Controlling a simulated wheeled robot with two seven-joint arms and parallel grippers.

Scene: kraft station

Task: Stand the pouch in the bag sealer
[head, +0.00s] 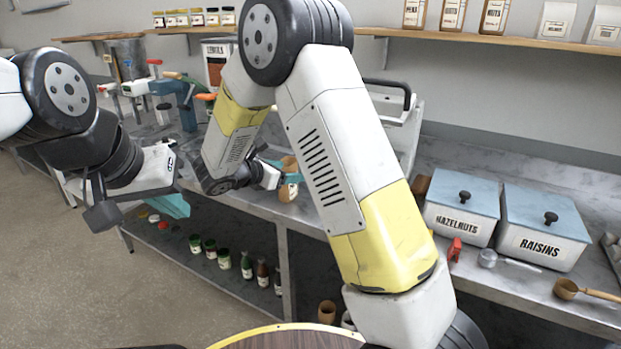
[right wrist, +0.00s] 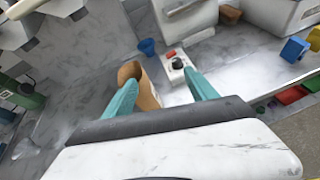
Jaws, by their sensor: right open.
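The brown kraft pouch (head: 290,188) stands on the counter by my right gripper, and its open top shows in the right wrist view (right wrist: 147,88). My right gripper (head: 279,172) is open, its teal fingers (right wrist: 160,92) apart. The pouch is close to the left finger in the wrist view; I cannot tell whether they touch. A white machine with a dark handle (head: 396,98), which looks like the bag sealer, is partly hidden behind my right arm. My left gripper (head: 173,205) hangs in front of the counter, away from the pouch; its finger gap is unclear.
A small control box with a black knob and red button (right wrist: 178,66) lies beyond the fingers, beside a blue cup (right wrist: 147,46). Hazelnuts (head: 462,208) and raisins (head: 545,226) bins stand at right. Clamp-like tools (head: 180,98) stand at left.

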